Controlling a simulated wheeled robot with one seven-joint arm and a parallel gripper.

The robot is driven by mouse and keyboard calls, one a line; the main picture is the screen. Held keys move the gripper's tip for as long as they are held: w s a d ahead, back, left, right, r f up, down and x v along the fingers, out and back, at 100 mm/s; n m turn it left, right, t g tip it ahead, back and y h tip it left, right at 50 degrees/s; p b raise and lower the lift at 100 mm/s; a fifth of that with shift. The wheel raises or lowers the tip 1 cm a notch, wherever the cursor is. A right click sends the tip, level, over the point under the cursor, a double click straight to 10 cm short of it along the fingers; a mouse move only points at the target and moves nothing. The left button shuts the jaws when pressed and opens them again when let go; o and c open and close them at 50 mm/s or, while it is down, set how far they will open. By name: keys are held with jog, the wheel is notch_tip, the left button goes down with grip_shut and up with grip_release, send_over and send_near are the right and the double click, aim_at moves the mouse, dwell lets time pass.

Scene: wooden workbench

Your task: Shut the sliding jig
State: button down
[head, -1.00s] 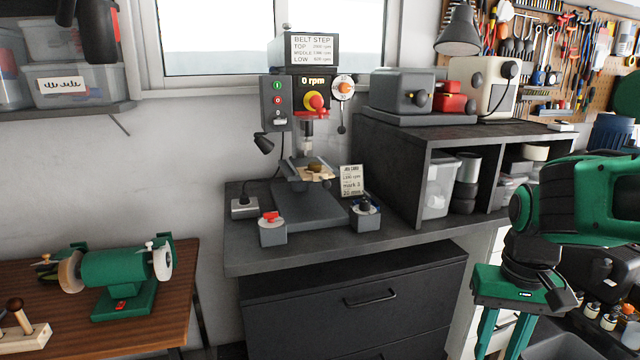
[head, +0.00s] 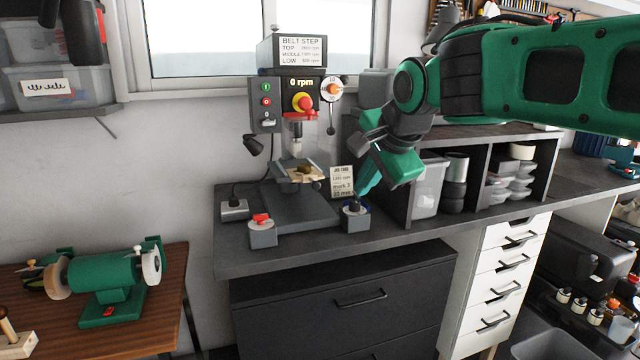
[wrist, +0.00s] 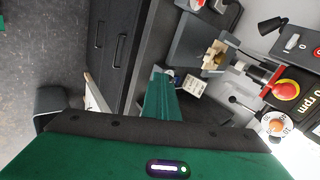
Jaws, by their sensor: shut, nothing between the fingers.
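The jig (head: 303,173) is a small grey fixture on the drill press table, holding a tan piece under the chuck. In the wrist view the jig (wrist: 214,56) shows at upper right, with the tan piece in it; whether its slide is open is too small to tell. The drill press (head: 295,110) stands behind it, its display reading 0 rpm. My gripper (head: 366,188) is shut and empty, pointing down and left, right of the jig and apart from it. Its green fingers (wrist: 160,98) also show in the wrist view.
A job card (head: 342,181) stands right of the press. An open shelf (head: 400,208) stands at right. A bench grinder (head: 105,278) is at lower left.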

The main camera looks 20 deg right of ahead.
jog(key=w+a+r+m+t, duration=0.1)
jog(key=w+a+r, duration=0.1)
jog(key=a+r, duration=0.15)
jog(key=shift+y, duration=0.3)
jog(key=shift+w+r+x, duration=0.35)
jog(key=shift+x, duration=1.8)
jog(key=shift+w+r+x, duration=0.3)
jog(key=shift+x, duration=1.9)
jog(key=shift+w+r+x, duration=0.35)
jog(key=shift+x, duration=1.8)
jog(key=shift+a, duration=0.2)
